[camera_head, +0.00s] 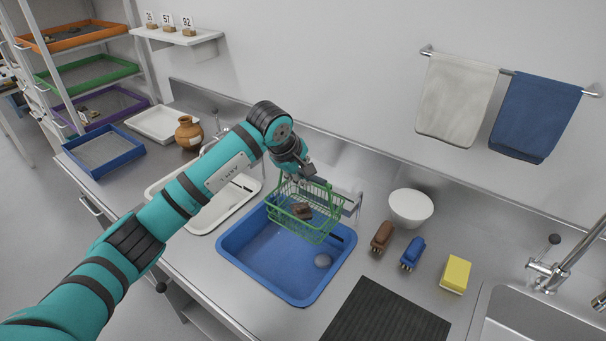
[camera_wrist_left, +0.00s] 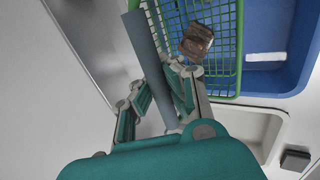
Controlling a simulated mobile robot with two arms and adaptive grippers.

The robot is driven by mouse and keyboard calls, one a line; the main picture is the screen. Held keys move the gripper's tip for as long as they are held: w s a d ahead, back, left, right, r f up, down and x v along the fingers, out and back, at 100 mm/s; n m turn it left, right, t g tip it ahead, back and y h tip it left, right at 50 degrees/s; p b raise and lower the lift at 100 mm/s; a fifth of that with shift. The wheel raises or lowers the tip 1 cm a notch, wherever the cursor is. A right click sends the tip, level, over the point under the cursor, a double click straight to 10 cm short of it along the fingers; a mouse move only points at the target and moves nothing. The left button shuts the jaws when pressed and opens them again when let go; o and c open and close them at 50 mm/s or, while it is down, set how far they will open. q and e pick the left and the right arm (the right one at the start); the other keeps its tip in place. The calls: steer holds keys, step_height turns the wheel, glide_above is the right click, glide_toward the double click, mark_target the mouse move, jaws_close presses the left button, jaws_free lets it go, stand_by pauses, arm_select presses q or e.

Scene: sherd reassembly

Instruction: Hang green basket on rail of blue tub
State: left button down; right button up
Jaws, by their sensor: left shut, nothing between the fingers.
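The green wire basket (camera_head: 318,232) is over the back part of the blue tub (camera_head: 232,243), with a brown sherd (camera_head: 302,211) inside. I cannot tell whether its rim is hooked on a rail. A grey metal piece (camera_head: 354,204) shows at the basket's right. My left gripper (camera_head: 307,172) is at the basket's back edge, shut and empty. In the left wrist view the fingers (camera_wrist_left: 172,92) are beside the green rim (camera_wrist_left: 238,45), next to a long grey bar (camera_wrist_left: 150,50) that partly hides them. Whether they touch the basket is unclear. My right gripper is out of view.
Right are a white bowl (camera_head: 411,207), a brown brush (camera_head: 381,236), a blue brush (camera_head: 412,251), a yellow sponge (camera_head: 456,273) and a dark ribbed mat (camera_head: 385,315). The wall is close behind.

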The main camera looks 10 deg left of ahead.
arm_select(q)
steer(key=c, duration=2)
jaws_free()
steer(key=o, duration=0.6)
